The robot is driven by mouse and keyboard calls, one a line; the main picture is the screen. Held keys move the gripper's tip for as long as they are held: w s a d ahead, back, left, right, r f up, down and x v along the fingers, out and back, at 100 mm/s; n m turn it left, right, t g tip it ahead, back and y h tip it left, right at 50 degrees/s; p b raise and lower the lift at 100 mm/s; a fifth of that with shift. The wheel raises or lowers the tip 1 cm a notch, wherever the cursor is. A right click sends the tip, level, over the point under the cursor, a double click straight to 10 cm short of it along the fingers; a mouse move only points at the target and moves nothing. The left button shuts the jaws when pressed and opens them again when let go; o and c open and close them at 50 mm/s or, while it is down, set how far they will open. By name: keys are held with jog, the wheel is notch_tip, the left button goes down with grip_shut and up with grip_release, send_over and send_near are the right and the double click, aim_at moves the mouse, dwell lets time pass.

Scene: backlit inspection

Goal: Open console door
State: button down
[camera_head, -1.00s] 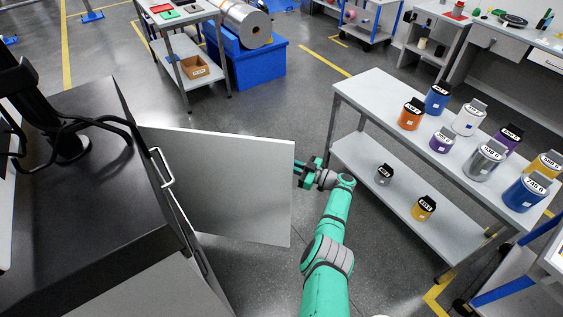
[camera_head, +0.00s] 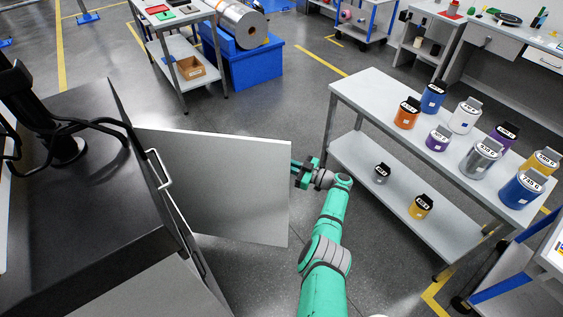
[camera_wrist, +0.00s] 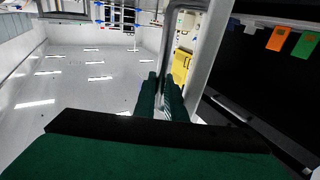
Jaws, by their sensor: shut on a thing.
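The console (camera_head: 75,205) is the dark-topped cabinet at the left of the head view. Its door (camera_head: 225,185), a flat light grey panel, stands swung well out from the console front towards the right. My gripper (camera_head: 297,173) is at the door's free outer edge, with its fingertips partly hidden behind the panel. In the wrist view the two green fingers (camera_wrist: 163,90) are close together on a pale grey bar (camera_wrist: 169,45), which looks like the door's handle. The exact contact is hard to see.
A grey two-level table (camera_head: 360,95) with several labelled cans stands close to the right of my arm. Bare floor (camera_head: 290,100) lies beyond the door. A blue crate (camera_head: 245,68) with a metal roll stands farther back.

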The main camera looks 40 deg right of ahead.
jog(key=w+d+m+h, duration=0.2)
jog(key=w+d+h, duration=0.1)
jog(key=w+d, duration=0.1)
jog(key=shift+d+r+t+h, duration=0.25)
jog(key=shift+r+t+h, duration=0.05)
jog(key=shift+t+h, duration=0.1)
jog(key=c, duration=2.1)
grip_release()
jog(key=s+a+n+y, duration=0.1)
jog(key=a, duration=0.1)
jog(key=s+a+n+y, duration=0.1)
jog(key=s+a+y, duration=0.1)
jog(key=shift+s+a+g, duration=0.2)
jog(key=shift+s+g, duration=0.05)
jog(key=shift+g, duration=0.05)
jog(key=shift+s+d, duration=0.15)
jog(key=shift+s, duration=0.15)
jog(key=shift+y, duration=0.4)
jog(key=v, duration=1)
jog(key=shift+s+f, duration=0.2)
jog(key=shift+s, duration=0.25)
